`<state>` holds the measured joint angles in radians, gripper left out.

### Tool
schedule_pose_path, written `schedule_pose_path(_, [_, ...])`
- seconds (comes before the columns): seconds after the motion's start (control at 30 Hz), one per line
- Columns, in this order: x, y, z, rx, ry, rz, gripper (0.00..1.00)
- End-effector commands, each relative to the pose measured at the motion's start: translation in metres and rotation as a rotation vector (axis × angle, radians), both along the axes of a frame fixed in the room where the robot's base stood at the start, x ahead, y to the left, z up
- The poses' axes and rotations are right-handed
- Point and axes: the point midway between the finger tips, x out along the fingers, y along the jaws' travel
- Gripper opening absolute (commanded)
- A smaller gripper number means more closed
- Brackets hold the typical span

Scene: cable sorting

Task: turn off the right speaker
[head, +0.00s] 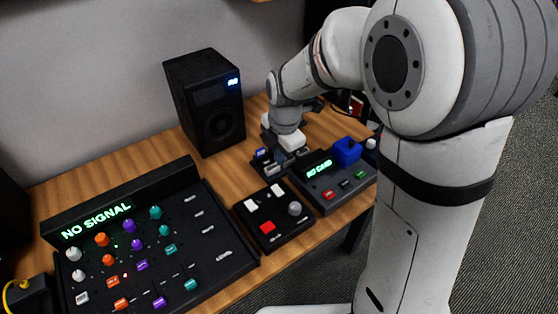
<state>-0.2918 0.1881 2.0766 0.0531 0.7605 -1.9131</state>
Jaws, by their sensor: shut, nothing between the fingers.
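A black speaker (205,102) stands upright at the back of the wooden desk, with a small lit blue-white display at its upper right front corner. A dark shape (12,222) at the left picture edge is cut off; I cannot tell whether it is another speaker. My gripper (272,170) points down over the desk, to the right of the speaker and apart from it. It is shut and empty. Its tips are near a small dark device with a blue light (261,153), which it partly hides. I cannot tell whether they touch.
A mixer (215,240) with coloured knobs and a "NO SIGNAL" screen fills the front left. A black box (272,245) with a red button and grey knob sits beside it. A "NO CARD" device (340,195) with a blue block is at the right. Bare desk (125,157) shows left of the speaker.

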Motion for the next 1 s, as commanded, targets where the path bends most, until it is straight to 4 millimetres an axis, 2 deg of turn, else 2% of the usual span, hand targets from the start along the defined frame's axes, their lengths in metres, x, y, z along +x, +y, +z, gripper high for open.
schedule_pose_path(0.3, [0.006,0.004,-0.069,-0.002,0.006,0.000,0.00])
schedule_pose_path(0.5, [0.009,0.006,-0.102,-0.002,0.005,-0.002,0.00])
schedule_pose_path(0.7, [0.012,0.007,-0.117,0.000,0.001,-0.002,0.00])
schedule_pose_path(1.0, [0.012,0.007,-0.119,0.000,0.000,-0.003,0.00])
